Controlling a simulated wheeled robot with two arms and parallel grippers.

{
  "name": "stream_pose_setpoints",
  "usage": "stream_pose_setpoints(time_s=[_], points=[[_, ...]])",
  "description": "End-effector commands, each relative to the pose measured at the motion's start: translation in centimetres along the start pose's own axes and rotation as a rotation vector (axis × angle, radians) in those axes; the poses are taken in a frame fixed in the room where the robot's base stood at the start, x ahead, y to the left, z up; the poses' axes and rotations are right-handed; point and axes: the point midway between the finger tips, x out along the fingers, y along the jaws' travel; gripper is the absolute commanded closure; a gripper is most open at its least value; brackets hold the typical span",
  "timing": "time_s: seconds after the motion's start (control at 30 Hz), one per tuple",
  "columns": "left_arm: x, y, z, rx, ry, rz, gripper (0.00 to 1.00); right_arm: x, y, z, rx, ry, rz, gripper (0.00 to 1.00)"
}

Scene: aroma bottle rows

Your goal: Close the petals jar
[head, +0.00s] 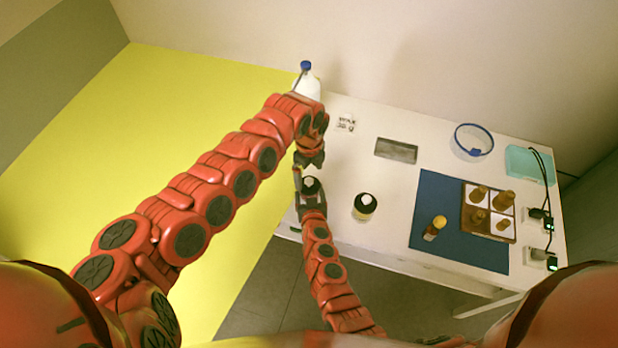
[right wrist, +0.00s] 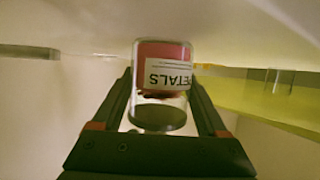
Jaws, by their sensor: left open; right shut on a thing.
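The petals jar (right wrist: 163,65) is a clear glass jar with pink-red contents and a white label whose letters appear upside down in the right wrist view. It sits between the fingers of my right gripper (right wrist: 160,100), which is shut on it. A dark round disc shows at the jar's lower end there; I cannot tell whether it is a lid. In the head view my right gripper (head: 311,192) is at the table's left side with the jar partly hidden. My left gripper (head: 309,158) is open, just beyond the jar.
A dark jar with a white top (head: 365,205) stands right of my right gripper. A blue mat (head: 425,195) holds a yellow-capped bottle (head: 435,228) and a wooden tray (head: 468,218) with brown bottles.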

Motion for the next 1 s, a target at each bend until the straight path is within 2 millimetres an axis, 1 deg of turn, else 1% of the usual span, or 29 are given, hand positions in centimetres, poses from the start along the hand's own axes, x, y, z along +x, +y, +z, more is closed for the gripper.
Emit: stream_pose_setpoints(time_s=[0.03,0.2,0.23,0.37,0.53,0.7,1.0], points=[[-1.4,-0.1,0.3,-0.001,-0.004,-0.005,0.0,0.0,0.0,0.0,0.0,0.0,0.0,1.0],[-5.5,-0.1,0.1,0.0,-0.004,-0.003,0.0,0.0,0.0,0.0,0.0,0.0,0.0,1.0],[-5.6,-0.4,-0.2,0.007,0.0,-0.009,0.0,0.0,0.0,0.0,0.0,0.0,0.0,1.0],[-6.7,-0.7,-0.3,0.015,-0.003,-0.015,0.0,0.0,0.0,0.0,0.0,0.0,0.0,1.0],[-7.7,-0.5,-0.1,0.009,-0.003,-0.011,0.0,0.0,0.0,0.0,0.0,0.0,0.0,1.0],[-8.0,0.0,0.0,0.002,-0.001,0.0,0.0,0.0,0.0,0.0,0.0,0.0,0.0,1.0],[-8.0,0.0,0.0,0.001,-0.002,0.0,0.0,0.0,0.0,0.0,0.0,0.0,0.0,1.0]])
